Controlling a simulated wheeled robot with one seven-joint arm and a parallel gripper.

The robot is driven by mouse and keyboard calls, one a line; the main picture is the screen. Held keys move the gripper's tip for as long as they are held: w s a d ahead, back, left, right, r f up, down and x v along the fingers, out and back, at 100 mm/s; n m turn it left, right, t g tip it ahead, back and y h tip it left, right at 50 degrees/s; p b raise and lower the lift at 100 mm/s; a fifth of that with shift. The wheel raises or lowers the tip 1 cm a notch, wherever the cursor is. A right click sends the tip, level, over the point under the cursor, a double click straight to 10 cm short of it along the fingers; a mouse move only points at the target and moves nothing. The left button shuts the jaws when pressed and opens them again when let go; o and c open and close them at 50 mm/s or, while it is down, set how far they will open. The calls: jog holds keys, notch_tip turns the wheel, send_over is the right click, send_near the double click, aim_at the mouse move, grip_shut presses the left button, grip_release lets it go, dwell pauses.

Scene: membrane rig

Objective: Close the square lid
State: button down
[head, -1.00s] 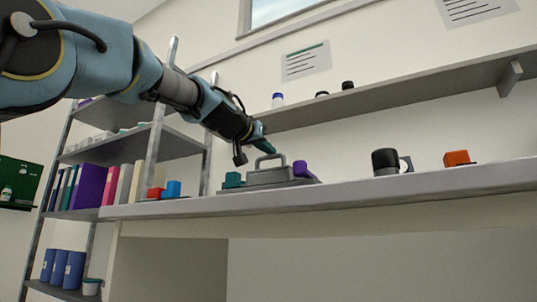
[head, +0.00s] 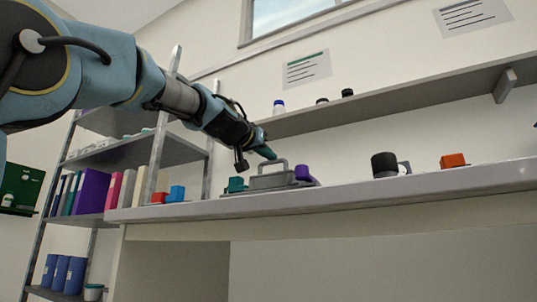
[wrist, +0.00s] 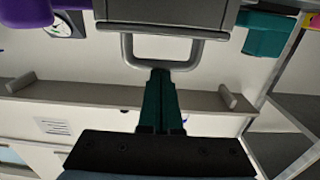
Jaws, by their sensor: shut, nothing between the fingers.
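The square lid (head: 270,181) is a grey block with a raised loop handle (head: 271,163), on a grey base on the bench. The lid's underside or edge shows at the top of the wrist view (wrist: 165,12), with its handle (wrist: 129,48) projecting toward my gripper. My gripper (head: 272,155) is at the top of the handle, its teal fingers pointing down and to the right. In the wrist view the fingers (wrist: 160,78) are together, tips at the handle's bar, nothing held. I cannot tell whether they touch it or whether the lid is fully seated.
A teal knob (head: 236,184) stands left of the lid and a purple part (head: 304,173) right of it. A black cylinder (head: 384,164) and an orange block (head: 454,160) stand farther right. Red and blue blocks (head: 177,192) are at the bench's left end. A wall shelf (head: 400,98) runs behind.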

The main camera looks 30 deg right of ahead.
jog(key=r+p, duration=0.2)
jog(key=p, duration=0.1)
jog(key=r+p, duration=0.1)
jog(key=r, duration=0.1)
jog(key=shift+w+d, duration=0.25)
jog(key=shift+d, duration=0.15)
jog(key=s+a+f+b, duration=0.4)
jog(key=a, duration=0.4)
jog(key=shift+s+f, duration=0.2)
jog(key=shift+f, duration=0.2)
